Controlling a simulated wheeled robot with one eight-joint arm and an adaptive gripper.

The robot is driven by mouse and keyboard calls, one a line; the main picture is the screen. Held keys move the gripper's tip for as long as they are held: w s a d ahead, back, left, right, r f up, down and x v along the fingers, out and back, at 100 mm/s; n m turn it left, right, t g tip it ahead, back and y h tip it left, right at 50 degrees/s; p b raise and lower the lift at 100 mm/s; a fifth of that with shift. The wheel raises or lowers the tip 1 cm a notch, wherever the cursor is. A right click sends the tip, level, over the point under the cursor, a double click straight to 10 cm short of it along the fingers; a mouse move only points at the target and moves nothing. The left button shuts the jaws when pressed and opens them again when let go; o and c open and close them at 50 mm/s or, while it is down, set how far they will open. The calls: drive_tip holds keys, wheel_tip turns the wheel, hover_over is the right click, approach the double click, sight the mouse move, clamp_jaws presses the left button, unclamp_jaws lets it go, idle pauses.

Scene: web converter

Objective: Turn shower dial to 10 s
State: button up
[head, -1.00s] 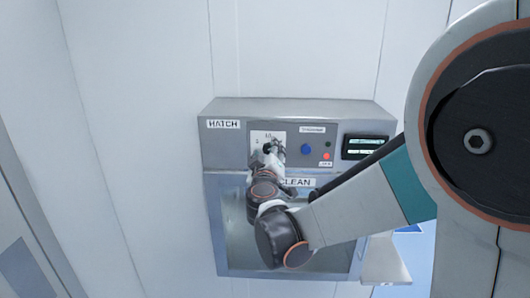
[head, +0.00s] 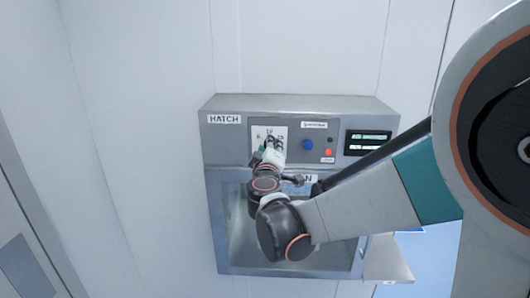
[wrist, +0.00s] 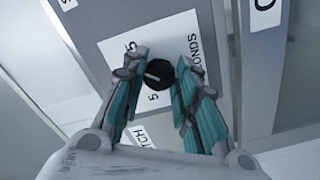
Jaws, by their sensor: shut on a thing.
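The shower dial is a black round knob (wrist: 159,74) with a white pointer mark on a white label plate (wrist: 112,42). My gripper (wrist: 160,82) has its teal-padded fingers on either side of the knob, shut on it. A 5 shows below the knob, another figure ending in 5 above left, and part of SECONDS at right. The left finger covers the plate in between. In the head view my gripper (head: 272,150) covers the dial on the plate (head: 257,132).
The grey control panel (head: 224,150) carries a HATCH label, a blue button (head: 308,145), a red button (head: 328,152) and a lit green display (head: 367,142). A windowed chamber (head: 235,225) lies below. My arm crosses its right side.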

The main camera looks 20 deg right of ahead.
drive_tip(key=shift+n+b, duration=1.3)
drive_tip(key=shift+n, duration=2.9)
drive_tip(key=o, duration=1.1)
drive_tip(key=shift+r, duration=0.1)
drive_tip(key=shift+c, duration=0.2)
drive_tip(key=shift+s, duration=0.1)
drive_tip(key=v, duration=1.2)
